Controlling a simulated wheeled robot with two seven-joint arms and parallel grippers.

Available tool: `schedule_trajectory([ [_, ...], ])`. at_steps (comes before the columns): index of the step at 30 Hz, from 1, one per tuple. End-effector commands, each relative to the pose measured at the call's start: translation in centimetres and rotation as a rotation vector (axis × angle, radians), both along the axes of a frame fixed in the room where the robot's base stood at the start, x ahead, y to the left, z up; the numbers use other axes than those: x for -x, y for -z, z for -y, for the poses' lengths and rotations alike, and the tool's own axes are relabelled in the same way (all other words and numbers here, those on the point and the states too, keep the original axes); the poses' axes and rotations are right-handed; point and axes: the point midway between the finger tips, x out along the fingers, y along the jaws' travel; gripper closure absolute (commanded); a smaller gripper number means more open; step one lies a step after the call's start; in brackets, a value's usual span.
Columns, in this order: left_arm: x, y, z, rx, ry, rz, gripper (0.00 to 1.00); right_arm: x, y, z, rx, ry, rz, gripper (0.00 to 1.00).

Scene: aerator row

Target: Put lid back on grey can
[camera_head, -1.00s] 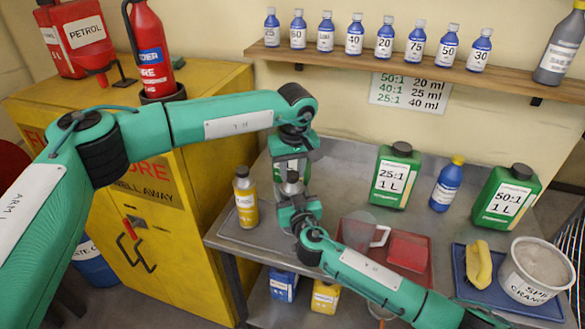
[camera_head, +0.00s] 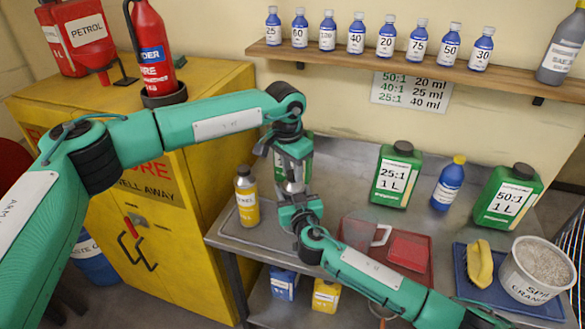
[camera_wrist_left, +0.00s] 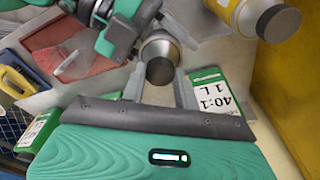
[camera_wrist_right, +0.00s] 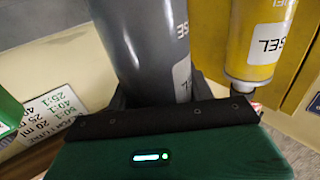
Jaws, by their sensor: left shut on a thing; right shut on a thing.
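The grey can (camera_head: 292,187) is upright, with its metallic shoulder showing between my two grippers. My right gripper (camera_head: 297,202) is shut around its body, and in the right wrist view the dark grey body (camera_wrist_right: 145,45) fills the jaws. My left gripper (camera_head: 291,176) comes down from above, right over the can. In the left wrist view the dark round lid (camera_wrist_left: 160,71) sits between the left fingertips, in line with the can's silvery shoulder (camera_wrist_left: 163,42). My left gripper is shut on the lid. Whether lid and neck touch cannot be told.
A yellow bottle (camera_head: 246,197) stands close left of the can. A green 40:1 can (camera_wrist_left: 208,95) is just behind. A red tray (camera_head: 408,251) with a clear jug (camera_head: 359,232), green cans (camera_head: 396,177) and a blue tray (camera_head: 512,300) lie to the right.

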Motion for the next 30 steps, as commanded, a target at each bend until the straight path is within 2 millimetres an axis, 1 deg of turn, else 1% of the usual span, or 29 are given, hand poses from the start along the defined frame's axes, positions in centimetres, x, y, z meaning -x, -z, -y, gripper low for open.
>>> schedule_trajectory([
  [6, 0.0, -0.1, 0.0, 0.001, -0.002, 0.001, 0.9, 0.0, 0.1, 0.1, 0.001, 0.001, -0.002, 1.0],
  [7, 0.0, -0.1, 0.0, 0.001, -0.002, 0.001, 0.66, 0.0, 0.1, 0.1, 0.001, 0.001, -0.002, 1.0],
  [9, 0.0, -0.1, 0.0, 0.001, -0.002, 0.001, 0.52, 0.0, 0.1, 0.1, 0.001, 0.001, -0.002, 1.0],
  [10, 0.0, -0.1, 0.0, 0.001, -0.002, 0.001, 0.48, 0.0, 0.1, 0.1, 0.001, 0.001, -0.002, 1.0],
  [20, 0.0, -0.3, 0.0, 0.001, -0.003, 0.0, 0.48, 0.0, 0.1, 0.0, 0.001, 0.001, -0.002, 1.0],
  [23, 0.0, -1.1, 0.0, 0.001, -0.003, 0.0, 0.48, 0.0, 0.1, 0.0, 0.001, 0.001, -0.002, 1.0],
  [30, 0.0, -4.2, 0.0, 0.0, -0.003, 0.001, 0.48, 0.0, 0.1, 0.0, 0.001, 0.001, -0.002, 1.0],
])
